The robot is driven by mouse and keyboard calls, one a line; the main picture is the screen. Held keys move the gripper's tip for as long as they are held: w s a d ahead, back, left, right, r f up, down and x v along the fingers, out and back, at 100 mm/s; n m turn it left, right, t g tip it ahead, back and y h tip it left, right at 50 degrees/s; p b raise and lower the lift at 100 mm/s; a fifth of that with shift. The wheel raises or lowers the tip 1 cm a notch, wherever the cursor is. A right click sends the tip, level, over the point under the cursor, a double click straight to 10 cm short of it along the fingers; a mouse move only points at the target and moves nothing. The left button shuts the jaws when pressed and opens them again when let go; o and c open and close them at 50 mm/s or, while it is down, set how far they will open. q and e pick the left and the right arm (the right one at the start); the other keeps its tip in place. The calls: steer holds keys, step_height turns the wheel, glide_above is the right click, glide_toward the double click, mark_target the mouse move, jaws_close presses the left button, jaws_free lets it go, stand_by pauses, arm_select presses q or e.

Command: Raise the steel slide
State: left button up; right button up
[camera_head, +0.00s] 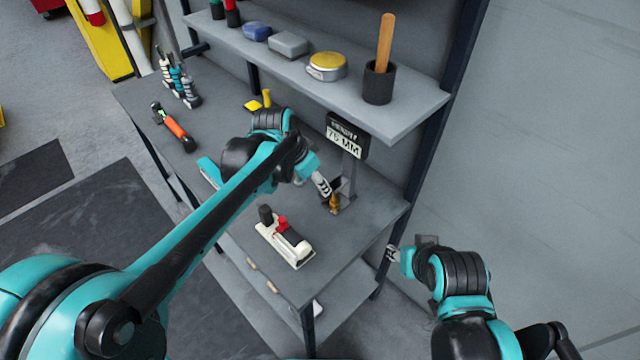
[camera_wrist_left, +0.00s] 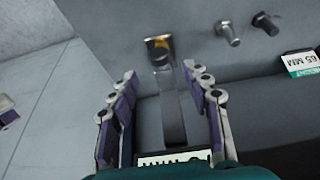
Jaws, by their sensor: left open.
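A stand with a black-and-white sign reading 76 MM (camera_head: 345,140) and an upright steel post (camera_head: 353,175) stands at the table's right end. A brass-coloured piece (camera_head: 335,203) is at its foot. My left gripper (camera_head: 323,186) is close beside the post. In the left wrist view, my left gripper (camera_wrist_left: 160,72) is open, with a grey steel bar (camera_wrist_left: 172,118) seen between its fingers; touch is not visible. The brass piece (camera_wrist_left: 160,45) lies beyond the fingertips. I cannot tell which part is the slide. My right gripper (camera_head: 393,253) is beyond the table's right edge.
A cream device with red and black parts (camera_head: 285,243) sits on the table (camera_head: 340,245) in front. A shelf (camera_head: 345,95) above holds a yellow tin (camera_head: 326,66) and a black cup (camera_head: 378,84). An orange-handled tool (camera_head: 174,128) lies at the left.

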mark_target(334, 187)
arm_select(q)
steer(key=b+x, duration=0.2)
steer(key=x, duration=0.5)
steer(key=shift+s, duration=0.1)
jaws_close()
steer(key=shift+r, duration=0.15)
